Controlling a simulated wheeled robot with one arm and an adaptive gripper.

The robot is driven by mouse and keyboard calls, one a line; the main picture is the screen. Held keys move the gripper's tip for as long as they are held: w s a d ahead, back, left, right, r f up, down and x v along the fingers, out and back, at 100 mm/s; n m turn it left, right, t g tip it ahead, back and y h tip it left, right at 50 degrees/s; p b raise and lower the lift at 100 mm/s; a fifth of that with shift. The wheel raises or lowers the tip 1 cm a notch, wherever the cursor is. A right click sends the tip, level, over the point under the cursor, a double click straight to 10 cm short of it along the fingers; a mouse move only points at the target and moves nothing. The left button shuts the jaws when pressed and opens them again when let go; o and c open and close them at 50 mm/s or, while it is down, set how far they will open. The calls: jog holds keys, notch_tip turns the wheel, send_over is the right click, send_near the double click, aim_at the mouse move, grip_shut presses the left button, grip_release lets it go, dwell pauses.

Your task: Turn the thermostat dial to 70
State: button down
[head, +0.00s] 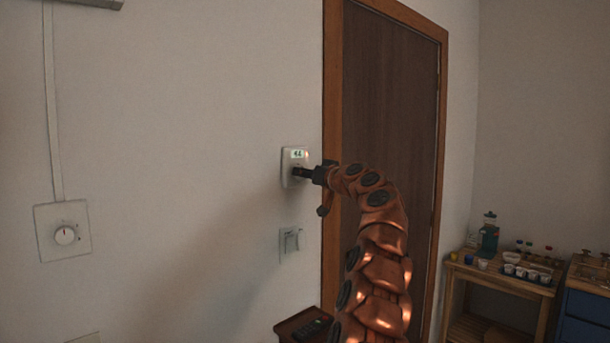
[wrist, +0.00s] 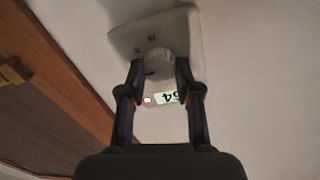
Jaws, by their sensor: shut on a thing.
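The white thermostat (head: 289,168) is on the wall left of the door, with a small lit display (head: 298,154) near its top. The wrist view shows its plate (wrist: 190,35), a round pale dial (wrist: 158,60) and the lit display (wrist: 166,98) with the digits turned over. The digits are too small to read surely. My gripper (head: 304,173) reaches it from the right. In the wrist view my gripper (wrist: 159,68) is shut on the dial, one dark finger on each side. The fingers hide part of the dial in the head view.
A second wall dial (head: 65,236) on a square plate is at far left. A light switch (head: 290,242) sits below the thermostat. The wooden door (head: 390,120) and its frame stand close on the right. A wooden table (head: 500,285) with cups is at right.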

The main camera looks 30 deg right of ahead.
jog(key=shift+r+m+p, duration=0.1)
jog(key=shift+m+p, duration=0.2)
jog(key=shift+d+m+p, duration=0.1)
jog(key=shift+m+p, duration=2.7)
jog(key=shift+m, duration=1)
jog(key=c, duration=0.8)
grip_release()
jog(key=shift+g, duration=0.3)
jog(key=shift+s, duration=0.1)
